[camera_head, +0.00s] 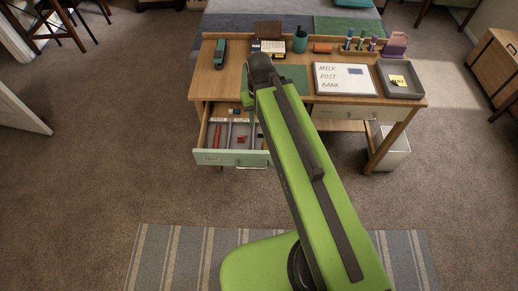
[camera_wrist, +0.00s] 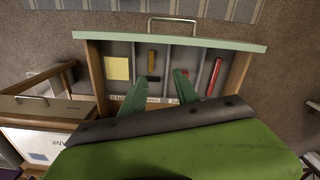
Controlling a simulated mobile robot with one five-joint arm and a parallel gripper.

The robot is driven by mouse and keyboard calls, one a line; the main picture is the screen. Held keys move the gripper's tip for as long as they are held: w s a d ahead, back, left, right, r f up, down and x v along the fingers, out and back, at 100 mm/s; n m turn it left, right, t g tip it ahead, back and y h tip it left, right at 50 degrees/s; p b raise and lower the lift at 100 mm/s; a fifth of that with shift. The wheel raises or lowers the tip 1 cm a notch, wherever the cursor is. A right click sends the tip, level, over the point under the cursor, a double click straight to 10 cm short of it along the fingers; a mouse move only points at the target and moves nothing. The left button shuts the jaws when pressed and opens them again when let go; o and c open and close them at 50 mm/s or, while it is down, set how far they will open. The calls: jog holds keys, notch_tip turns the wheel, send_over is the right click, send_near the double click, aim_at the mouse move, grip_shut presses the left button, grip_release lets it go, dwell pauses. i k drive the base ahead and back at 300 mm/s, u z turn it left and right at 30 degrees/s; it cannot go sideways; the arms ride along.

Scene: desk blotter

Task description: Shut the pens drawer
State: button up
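The pens drawer (camera_head: 231,157) is pulled out at the left front of the desk, its pale green front facing the room. Its label is too small to read surely. In the wrist view the drawer front (camera_wrist: 170,39) runs across the top, with a metal handle (camera_wrist: 173,20) on its outer side. Inside are divided compartments with a yellow note (camera_wrist: 118,68), dark and orange items and a red item (camera_wrist: 215,76). My gripper (camera_wrist: 160,76) has two green fingers spread apart, nothing between them, over the drawer's inside. The head view mostly hides it behind my arm.
A second drawer (camera_head: 345,112) at the right is shut. A white bin (camera_head: 390,149) stands below right. The carpet before the drawer is clear.

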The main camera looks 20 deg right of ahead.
aim_at(251, 154)
jog(key=z, duration=0.6)
jog(key=k, duration=1.65)
jog(key=u, duration=1.3)
jog(key=i, duration=1)
jog(key=u, duration=0.05)
